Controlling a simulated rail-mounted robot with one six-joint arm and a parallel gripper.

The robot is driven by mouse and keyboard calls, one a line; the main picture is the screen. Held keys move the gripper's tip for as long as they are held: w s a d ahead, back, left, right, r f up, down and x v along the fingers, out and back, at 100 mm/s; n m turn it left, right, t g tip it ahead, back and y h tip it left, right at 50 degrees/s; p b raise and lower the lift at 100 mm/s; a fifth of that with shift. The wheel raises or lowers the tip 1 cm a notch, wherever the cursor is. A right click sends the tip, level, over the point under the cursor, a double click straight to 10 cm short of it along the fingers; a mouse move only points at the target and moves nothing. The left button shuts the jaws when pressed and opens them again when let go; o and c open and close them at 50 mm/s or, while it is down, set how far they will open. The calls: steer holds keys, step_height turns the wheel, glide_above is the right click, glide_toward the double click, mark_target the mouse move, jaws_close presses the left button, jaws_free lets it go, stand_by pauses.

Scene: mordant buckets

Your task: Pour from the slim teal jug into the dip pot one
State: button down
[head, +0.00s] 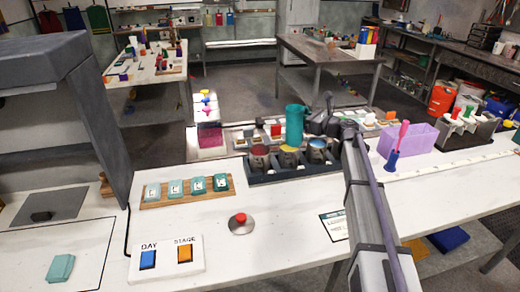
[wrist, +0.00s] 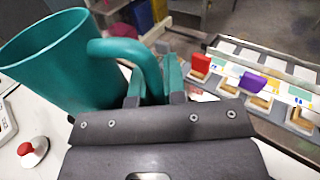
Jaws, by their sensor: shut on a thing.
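The slim teal jug (head: 294,124) is upright in the head view, in front of or above the back of the dark rack (head: 262,179). In the wrist view the jug (wrist: 55,62) fills the upper left, its open mouth showing and its inside looking empty of visible liquid. My gripper (head: 311,122) is shut on the jug's handle; its fingers (wrist: 157,88) show on either side of the handle in the wrist view. The rack holds three dark pots: a reddish one (head: 259,163) at left, a yellow-topped one (head: 288,162), and a blue-topped one (head: 317,156). No number is readable on them.
A wooden board with several teal cards (head: 188,188) lies left of the rack. A red push button (head: 241,220) and a DAY/STAGE switch box (head: 166,260) stand in front. A purple bin (head: 408,139) is at right.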

mark_target(287, 113)
steer(key=a+n+h+p, duration=0.1)
steer(key=p, duration=0.1)
steer(key=a+r+n+h+p, duration=0.1)
steer(key=p, duration=0.2)
steer(key=s+a+r+n+g+h+p, duration=0.1)
steer(key=n+h+p, duration=0.1)
steer(key=shift+a+r+p, duration=0.15)
steer(key=shift+r+p, duration=0.05)
steer(key=shift+p, duration=0.15)
steer(key=shift+a+r+n+h+p, duration=0.1)
steer(key=shift+a+n+h+p, duration=0.25)
steer(key=shift+p, duration=0.2)
stand_by(0.6)
steer(key=shift+s+a+n+g+h+p, duration=0.1)
steer(key=shift+a+n+g+h+p, duration=0.2)
steer(key=shift+n+h+p, duration=0.55)
stand_by(1.4)
steer(key=shift+s+a+f+n+h+p, duration=0.15)
steer(key=shift+a+n+h+p, duration=0.2)
steer(key=shift+h, duration=0.3)
steer(key=shift+a+f+n+h+p, duration=0.1)
steer(key=shift+n+h+p, duration=0.15)
steer(key=shift+h+p, duration=0.3)
stand_by(2.3)
